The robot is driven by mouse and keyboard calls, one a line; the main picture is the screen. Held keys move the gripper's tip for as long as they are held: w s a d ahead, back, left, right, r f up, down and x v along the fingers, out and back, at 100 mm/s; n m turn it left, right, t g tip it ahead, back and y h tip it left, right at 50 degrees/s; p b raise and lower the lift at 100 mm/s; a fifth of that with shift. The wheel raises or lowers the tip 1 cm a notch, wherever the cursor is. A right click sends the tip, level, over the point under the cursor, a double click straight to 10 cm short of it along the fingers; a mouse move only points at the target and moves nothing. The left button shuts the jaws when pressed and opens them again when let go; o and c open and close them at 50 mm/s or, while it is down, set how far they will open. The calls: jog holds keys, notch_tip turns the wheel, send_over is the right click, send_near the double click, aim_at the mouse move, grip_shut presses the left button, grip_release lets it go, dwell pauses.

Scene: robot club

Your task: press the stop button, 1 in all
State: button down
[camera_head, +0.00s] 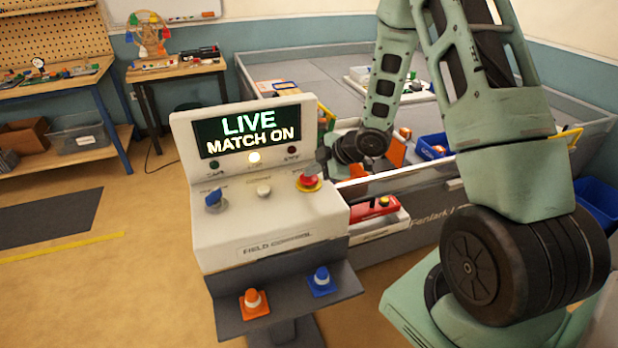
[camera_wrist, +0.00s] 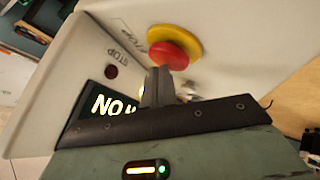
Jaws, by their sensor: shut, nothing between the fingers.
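The red stop button (camera_head: 308,180) sits on a yellow ring at the right of the white control panel (camera_head: 235,225). It also shows in the wrist view (camera_wrist: 168,54), at top centre, beside a "STOP" label. My gripper (camera_head: 322,160) is just behind and to the right of the button in the head view. In the wrist view its fingers (camera_wrist: 157,82) are shut and empty, with tips close to the button's edge. I cannot tell whether they touch it.
A blue switch (camera_head: 214,199) and a white knob (camera_head: 264,191) are left of the button. The walled field (camera_head: 400,195) lies behind. The floor at left is open.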

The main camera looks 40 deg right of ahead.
aim_at(313, 178)
jog(key=shift+f, duration=0.35)
jog(key=shift+r, duration=0.15)
dwell(0.4)
jog(key=shift+r+p, duration=0.6)
jog(key=shift+r, duration=0.25)
notch_tip(313, 178, up, 5)
jog(key=p, duration=0.4)
jog(key=shift+r, duration=0.1)
dwell(0.5)
